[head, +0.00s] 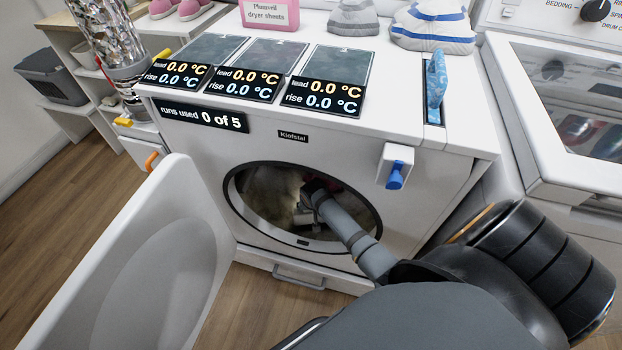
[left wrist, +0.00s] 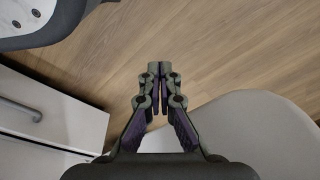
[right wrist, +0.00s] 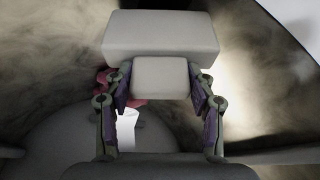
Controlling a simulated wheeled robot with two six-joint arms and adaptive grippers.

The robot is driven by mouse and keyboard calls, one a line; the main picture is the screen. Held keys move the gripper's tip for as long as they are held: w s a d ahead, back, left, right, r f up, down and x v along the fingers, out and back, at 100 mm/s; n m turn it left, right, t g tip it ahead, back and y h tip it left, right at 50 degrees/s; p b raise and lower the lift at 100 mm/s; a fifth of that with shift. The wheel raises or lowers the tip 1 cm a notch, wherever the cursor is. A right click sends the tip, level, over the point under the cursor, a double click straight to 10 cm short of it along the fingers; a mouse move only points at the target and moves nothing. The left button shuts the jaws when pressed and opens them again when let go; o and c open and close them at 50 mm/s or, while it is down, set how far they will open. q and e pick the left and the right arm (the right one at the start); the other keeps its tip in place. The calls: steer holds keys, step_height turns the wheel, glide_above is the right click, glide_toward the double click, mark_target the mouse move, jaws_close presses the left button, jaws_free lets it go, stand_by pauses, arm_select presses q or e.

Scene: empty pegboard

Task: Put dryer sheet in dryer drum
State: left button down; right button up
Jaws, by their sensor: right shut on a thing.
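My right arm reaches through the opening, and my right gripper (head: 313,190) is inside the drum (head: 265,200). In the right wrist view my right gripper (right wrist: 160,85) is shut on a pale grey piece (right wrist: 160,35), a wide slab with a smaller block between the fingers. A pink box labelled dryer sheets (head: 272,14) stands on top. My left gripper (left wrist: 161,75) is shut and empty over the floor.
Red cloth (right wrist: 108,78) and a white piece (right wrist: 128,130) lie in the drum. Three dark pads with readout signs sit on the dryer top. A blue-handled knob (head: 394,176) juts from its front. Another white machine (head: 570,110) stands at right.

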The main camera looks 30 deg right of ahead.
arm_select(q)
steer(key=shift+r, duration=0.1)
arm_select(e)
steer(key=shift+f, duration=0.55)
steer(key=o, duration=0.7)
arm_select(q)
steer(key=shift+w+d+r, duration=0.15)
steer(key=shift+w+r, duration=0.05)
steer(key=shift+r, duration=0.15)
arm_select(e)
steer(key=shift+o, duration=0.2)
